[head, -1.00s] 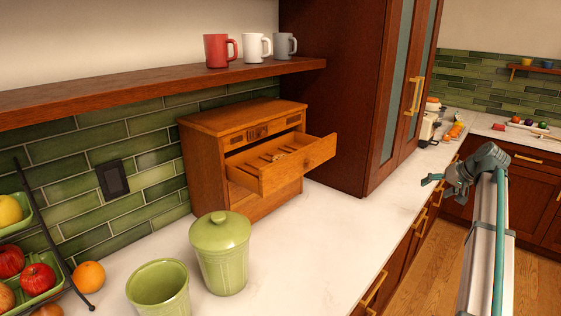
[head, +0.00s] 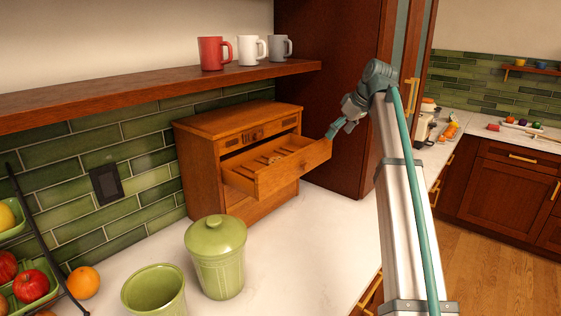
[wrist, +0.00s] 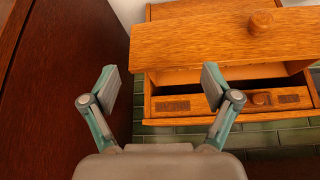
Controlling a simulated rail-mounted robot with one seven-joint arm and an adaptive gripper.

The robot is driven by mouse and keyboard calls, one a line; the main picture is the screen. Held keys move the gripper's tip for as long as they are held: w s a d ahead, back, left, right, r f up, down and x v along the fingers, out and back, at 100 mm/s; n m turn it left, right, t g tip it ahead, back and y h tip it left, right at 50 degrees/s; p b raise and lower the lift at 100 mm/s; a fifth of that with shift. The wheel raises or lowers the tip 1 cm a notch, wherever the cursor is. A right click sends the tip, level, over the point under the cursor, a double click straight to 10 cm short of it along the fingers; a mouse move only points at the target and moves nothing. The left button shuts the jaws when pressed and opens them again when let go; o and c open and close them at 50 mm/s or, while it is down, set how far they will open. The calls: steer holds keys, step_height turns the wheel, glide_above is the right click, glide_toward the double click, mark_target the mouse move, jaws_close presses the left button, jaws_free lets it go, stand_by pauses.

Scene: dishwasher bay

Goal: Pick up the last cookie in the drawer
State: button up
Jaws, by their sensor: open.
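The wooden drawer (head: 294,172) is pulled out from the small wooden chest on the counter. Inside it are slats or dividers. A small pale shape among them may be the cookie, but it is too small to tell. My gripper (head: 333,131) is just right of the drawer's front end, at about rim height and apart from it. In the wrist view my gripper (wrist: 160,80) is open and empty.
The tall dark cabinet (head: 325,95) stands close behind my gripper. A shelf (head: 150,94) with three mugs runs above the chest. A lidded green canister (head: 216,255) and an open green pot (head: 155,290) stand in front. The counter (head: 290,240) right of the canister is clear.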

mark_target(276, 159)
steer(key=s+a+r+n+g, duration=0.1)
steer(key=s+a+n, duration=0.1)
steer(key=a, duration=0.6)
steer(key=s+a+n+g, duration=0.1)
steer(key=s+a+n, duration=0.15)
steer(key=a, duration=0.55)
steer(key=shift+h, duration=0.4)
steer(key=p+x, duration=0.1)
steer(key=x, duration=0.2)
steer(key=p+x, duration=0.1)
steer(key=x, duration=0.2)
steer(key=p+x, duration=0.1)
steer(key=x, duration=0.3)
steer(key=shift+w+a, duration=0.2)
steer(key=shift+w, duration=0.2)
steer(key=shift+c, duration=0.3)
steer(key=c, duration=0.7)
